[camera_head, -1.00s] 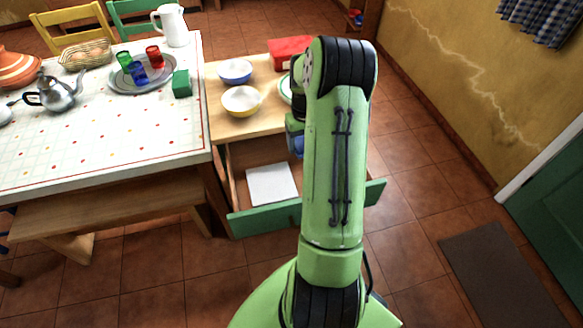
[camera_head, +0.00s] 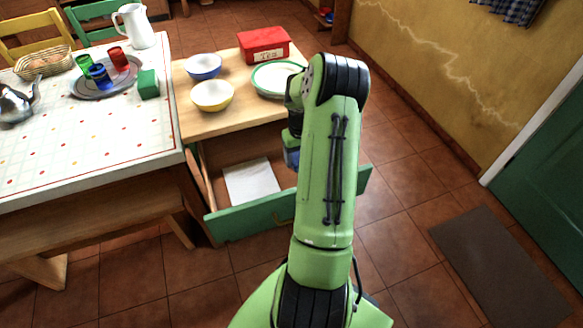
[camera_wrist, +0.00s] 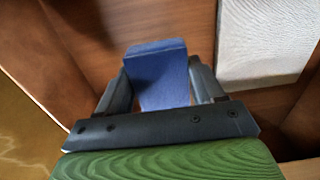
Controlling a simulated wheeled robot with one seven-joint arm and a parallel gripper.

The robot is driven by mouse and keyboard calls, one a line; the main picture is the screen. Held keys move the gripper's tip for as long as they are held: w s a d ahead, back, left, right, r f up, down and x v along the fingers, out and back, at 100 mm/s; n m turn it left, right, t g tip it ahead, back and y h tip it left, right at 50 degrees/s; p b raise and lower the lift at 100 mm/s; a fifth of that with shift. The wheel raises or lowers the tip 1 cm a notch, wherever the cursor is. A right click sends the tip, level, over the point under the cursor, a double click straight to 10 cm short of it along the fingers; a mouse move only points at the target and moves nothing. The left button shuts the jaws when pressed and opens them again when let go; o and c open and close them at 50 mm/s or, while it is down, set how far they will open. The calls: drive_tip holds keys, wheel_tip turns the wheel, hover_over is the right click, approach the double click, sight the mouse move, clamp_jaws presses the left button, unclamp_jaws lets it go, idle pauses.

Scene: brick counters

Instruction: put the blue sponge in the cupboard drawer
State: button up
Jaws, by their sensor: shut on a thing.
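The blue sponge (camera_wrist: 160,75) is held between the two fingers of my gripper (camera_wrist: 160,88) in the wrist view. In the head view the sponge (camera_head: 291,157) shows only in part beside my arm, over the open cupboard drawer. The drawer (camera_head: 260,218) has a green front and is pulled out below the wooden cupboard top. A white flat item (camera_head: 251,180) lies in its left part and also shows in the wrist view (camera_wrist: 262,40). My arm hides the drawer's right part.
The cupboard top (camera_head: 215,126) carries a blue bowl (camera_head: 203,66), a yellow bowl (camera_head: 212,95), plates (camera_head: 275,80) and a red box (camera_head: 264,45). A table (camera_head: 90,150) with a green block (camera_head: 148,83) stands at left.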

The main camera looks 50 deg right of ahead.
drive_tip(key=shift+f+b, duration=0.7)
drive_tip(key=shift+f, duration=1.6)
drive_tip(key=o, duration=1.2)
